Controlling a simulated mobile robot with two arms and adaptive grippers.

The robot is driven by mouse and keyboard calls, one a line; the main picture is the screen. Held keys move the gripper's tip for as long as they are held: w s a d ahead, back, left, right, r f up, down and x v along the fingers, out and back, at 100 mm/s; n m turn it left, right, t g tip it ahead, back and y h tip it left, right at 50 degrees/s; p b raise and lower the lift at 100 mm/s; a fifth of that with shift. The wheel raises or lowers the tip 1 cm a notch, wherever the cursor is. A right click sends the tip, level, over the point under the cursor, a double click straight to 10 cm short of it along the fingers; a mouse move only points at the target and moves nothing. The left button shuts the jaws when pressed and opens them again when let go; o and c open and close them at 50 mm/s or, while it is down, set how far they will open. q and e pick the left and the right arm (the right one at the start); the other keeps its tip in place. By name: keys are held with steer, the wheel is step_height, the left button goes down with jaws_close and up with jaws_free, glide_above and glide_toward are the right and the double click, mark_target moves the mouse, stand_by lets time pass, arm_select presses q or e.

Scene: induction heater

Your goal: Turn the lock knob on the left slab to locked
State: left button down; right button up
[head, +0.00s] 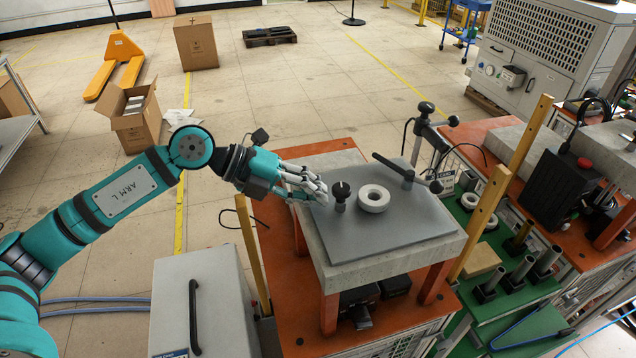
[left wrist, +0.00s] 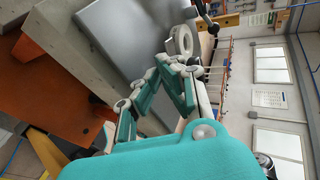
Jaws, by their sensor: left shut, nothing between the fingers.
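The left slab (head: 285,198) is a pale block on orange legs, topped by a grey metal plate (head: 345,245). A black lock knob (head: 341,190) stands upright on a grey post near the plate's left edge. My left gripper (head: 322,192) is shut and empty just left of the knob, its fingertips close to it; I cannot tell whether they touch. In the left wrist view the gripper (left wrist: 172,66) is over the plate (left wrist: 125,35), and the knob cannot be made out, probably behind the fingers. My right gripper is out of view.
A white ring (head: 374,198) lies just right of the knob. A black lever handle (head: 393,166) stands behind it. Wooden posts (head: 480,220) rise beside the slab. A grey box (head: 205,300) with a black handle stands at front left.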

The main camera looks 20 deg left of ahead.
arm_select(q)
steer(key=shift+w+d, duration=0.15)
steer(key=shift+d, duration=0.3)
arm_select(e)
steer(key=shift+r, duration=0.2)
arm_select(q)
steer(key=shift+m+g, duration=0.3)
steer(key=shift+w, duration=0.1)
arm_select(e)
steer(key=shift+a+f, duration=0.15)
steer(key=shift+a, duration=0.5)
arm_select(q)
steer(key=shift+w+m+g+h+b, duration=0.2)
steer(key=shift+m+g+h+b, duration=0.1)
steer(key=shift+m+g, duration=0.25)
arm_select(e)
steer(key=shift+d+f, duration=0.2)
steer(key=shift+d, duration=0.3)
